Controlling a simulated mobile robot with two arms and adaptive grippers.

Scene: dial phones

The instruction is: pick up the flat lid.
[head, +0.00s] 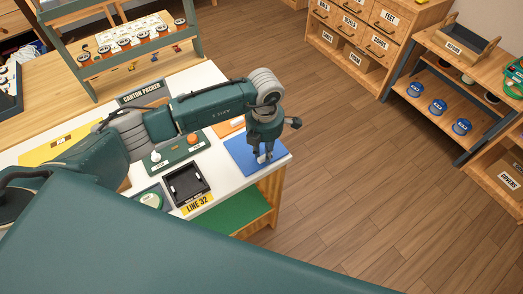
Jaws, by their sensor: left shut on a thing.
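My left gripper (264,158) points down over a blue square (238,151) at the right corner of the white table (216,82). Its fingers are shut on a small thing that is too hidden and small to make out. I cannot tell whether it is the flat lid, and no lid stands out clearly elsewhere. I cannot tell whether the fingertips touch the blue square. My right gripper is not in view.
A rack (82,75) stands at the back left. Open floor lies right of the table.

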